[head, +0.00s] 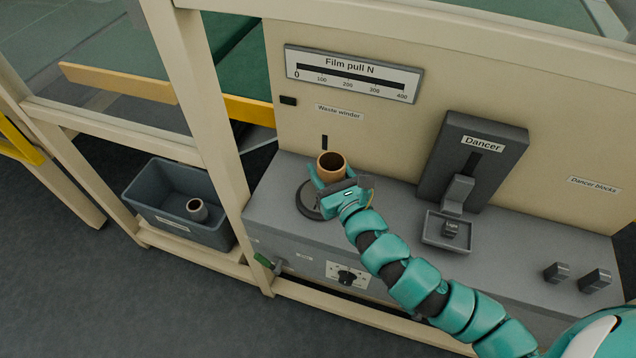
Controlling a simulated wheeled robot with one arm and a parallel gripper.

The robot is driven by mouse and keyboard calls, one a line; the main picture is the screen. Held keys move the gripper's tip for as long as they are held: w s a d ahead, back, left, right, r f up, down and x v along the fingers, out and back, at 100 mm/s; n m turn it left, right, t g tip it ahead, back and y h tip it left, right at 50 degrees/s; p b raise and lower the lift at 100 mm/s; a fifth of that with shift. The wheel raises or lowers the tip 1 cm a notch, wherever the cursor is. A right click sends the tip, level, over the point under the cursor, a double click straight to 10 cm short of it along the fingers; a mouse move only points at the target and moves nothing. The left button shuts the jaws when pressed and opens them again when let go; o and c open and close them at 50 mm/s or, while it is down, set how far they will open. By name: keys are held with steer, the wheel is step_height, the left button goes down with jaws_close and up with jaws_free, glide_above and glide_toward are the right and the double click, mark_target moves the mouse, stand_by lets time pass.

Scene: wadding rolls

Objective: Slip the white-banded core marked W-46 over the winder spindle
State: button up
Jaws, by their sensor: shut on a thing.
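A brown tube core (331,174) is held upright in my gripper (336,184), with its open top facing up. No white band or W-46 mark can be made out; the gripper covers part of its side. The core is above or at a dark round disc (306,203) on the grey machine top, below the "Waste winder" label. The spindle itself cannot be made out, and I cannot tell whether the core is around it. My gripper is shut on the core.
A grey-blue bin (163,221) at left holds a small grey core (197,209). A cream frame post (210,100) stands between bin and machine. The Dancer unit (468,150) with its tray (432,236) is to the right. Two dark blocks (595,281) lie at far right.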

mark_target(324, 166)
steer(key=w+f+b, duration=0.1)
steer(key=b, duration=0.1)
steer(key=w+a+f+b, duration=0.1)
steer(key=b, duration=0.1)
steer(key=shift+w, duration=0.35)
steer(key=w+f+b, duration=0.1)
steer(key=w+f, duration=0.1)
steer(key=w+a+f+b, duration=0.1)
steer(key=w+f, duration=0.1)
steer(key=f, duration=0.1)
steer(key=shift+w+a+f, duration=0.15)
steer(key=shift+w, duration=0.15)
steer(key=shift+f, duration=1.4)
steer(key=shift+f, duration=0.1)
steer(key=shift+f+b, duration=0.15)
steer(key=shift+b, duration=0.2)
steer(key=o, duration=1)
